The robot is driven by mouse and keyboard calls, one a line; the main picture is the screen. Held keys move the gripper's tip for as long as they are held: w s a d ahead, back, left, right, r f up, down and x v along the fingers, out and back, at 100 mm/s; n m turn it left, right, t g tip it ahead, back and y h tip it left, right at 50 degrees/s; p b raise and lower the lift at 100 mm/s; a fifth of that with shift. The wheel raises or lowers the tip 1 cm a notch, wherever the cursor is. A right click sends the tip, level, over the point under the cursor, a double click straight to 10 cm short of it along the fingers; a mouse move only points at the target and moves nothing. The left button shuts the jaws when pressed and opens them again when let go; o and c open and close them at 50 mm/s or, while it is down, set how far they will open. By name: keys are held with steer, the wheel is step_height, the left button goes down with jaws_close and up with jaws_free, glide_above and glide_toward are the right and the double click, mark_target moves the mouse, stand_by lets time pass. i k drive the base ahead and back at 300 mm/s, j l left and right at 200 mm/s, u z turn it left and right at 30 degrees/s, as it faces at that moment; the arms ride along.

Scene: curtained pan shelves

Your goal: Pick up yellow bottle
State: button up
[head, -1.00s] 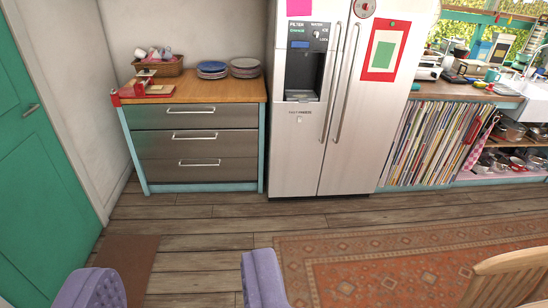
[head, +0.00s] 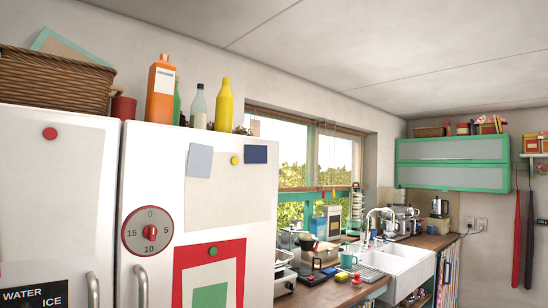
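The yellow bottle (head: 224,105) stands upright on top of the white fridge (head: 135,200), near its right end. A grey-white bottle (head: 198,106) stands just left of it, and a small dark item at its right touches or overlaps its base in the view. A larger orange bottle (head: 160,92) stands further left, with a green bottle (head: 177,104) partly hidden behind it. My gripper does not show in the head view.
A wicker basket (head: 50,80) and a dark red pot (head: 123,107) also sit on the fridge. A window (head: 315,160) is beyond it. A cluttered counter with a white sink (head: 400,270) runs right, below a green wall cabinet (head: 450,163).

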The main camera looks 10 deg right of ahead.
mark_target(224, 122)
steer(key=i+l+z, duration=0.2)
steer(key=i+z, duration=0.15)
steer(key=i, duration=0.4)
steer(key=i+z, duration=0.35)
steer(key=i, duration=0.4)
steer(key=i+j+z, duration=0.35)
steer(key=i, duration=0.4)
